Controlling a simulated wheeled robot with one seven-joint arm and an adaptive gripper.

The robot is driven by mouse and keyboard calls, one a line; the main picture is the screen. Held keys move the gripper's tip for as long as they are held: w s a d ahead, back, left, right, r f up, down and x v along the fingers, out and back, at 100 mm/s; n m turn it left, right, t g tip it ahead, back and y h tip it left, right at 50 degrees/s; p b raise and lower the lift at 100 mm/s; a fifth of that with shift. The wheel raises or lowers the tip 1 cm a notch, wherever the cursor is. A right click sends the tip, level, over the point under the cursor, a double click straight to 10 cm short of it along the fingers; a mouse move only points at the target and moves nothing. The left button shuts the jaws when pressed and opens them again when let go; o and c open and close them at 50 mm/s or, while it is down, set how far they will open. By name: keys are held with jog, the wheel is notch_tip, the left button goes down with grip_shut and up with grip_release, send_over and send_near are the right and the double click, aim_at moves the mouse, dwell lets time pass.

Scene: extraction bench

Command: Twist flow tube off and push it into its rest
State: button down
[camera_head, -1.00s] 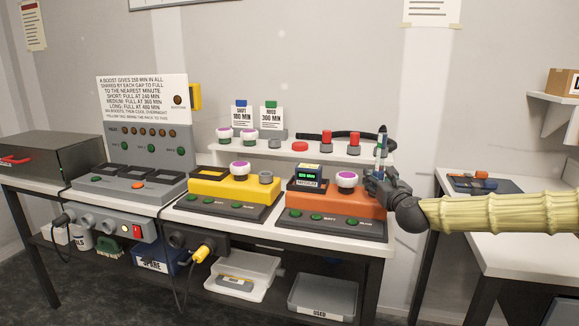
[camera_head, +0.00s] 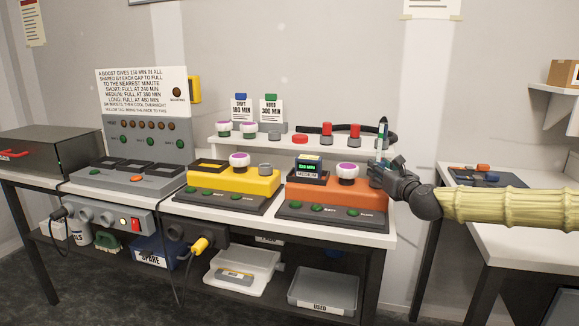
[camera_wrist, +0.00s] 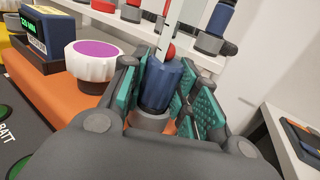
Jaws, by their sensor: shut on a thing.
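The flow tube is a clear upright tube (camera_head: 383,135) with a blue collar (camera_wrist: 163,84) and a red ball near the collar. It stands at the right end of the orange unit (camera_head: 330,190). My gripper (camera_head: 379,168) is shut on the blue collar, with its green finger pads on both sides in the wrist view (camera_wrist: 163,92). A grey ring (camera_wrist: 150,121) shows directly under the collar; I cannot tell whether they touch. Behind, a dark blue piece on a grey round base (camera_wrist: 213,30) shows in the wrist view. I cannot tell which piece is the rest.
A white-and-purple knob (camera_head: 347,172) and a display block (camera_head: 309,169) stand on the orange unit, left of my gripper. The raised back shelf (camera_head: 225,142) carries red-topped pieces (camera_head: 355,131) and a black hose. A second table (camera_head: 510,215) stands to the right, across a gap.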

jog(key=shift+d+f+n+g+y+b, duration=0.2)
jog(key=shift+n+y+b, duration=0.35)
jog(key=shift+b, duration=0.7)
jog(key=shift+a+f+n+g+y+b, duration=0.15)
jog(key=shift+n+g+y+b, duration=0.25)
jog(key=shift+y+b, duration=0.6)
jog(key=shift+d+f+n+g+y+b, duration=0.15)
jog(key=shift+n+y+b, duration=0.3)
jog(key=shift+b, duration=1)
jog(key=shift+a+n+g+y+b, duration=0.1)
jog(key=shift+n+g+y+b, duration=0.25)
jog(key=shift+b, duration=0.6)
jog(key=y+b, duration=0.1)
jog(key=b, duration=0.1)
jog(key=shift+w+n+b, duration=0.1)
jog(key=shift+n+b, duration=0.2)
jog(key=shift+n, duration=0.05)
jog(key=shift+r+g+y, duration=0.1)
jog(key=shift+g+y, duration=0.25)
jog(key=shift+g, duration=0.05)
jog(key=c, duration=1)
grip_release()
jog(key=shift+a+r, duration=0.1)
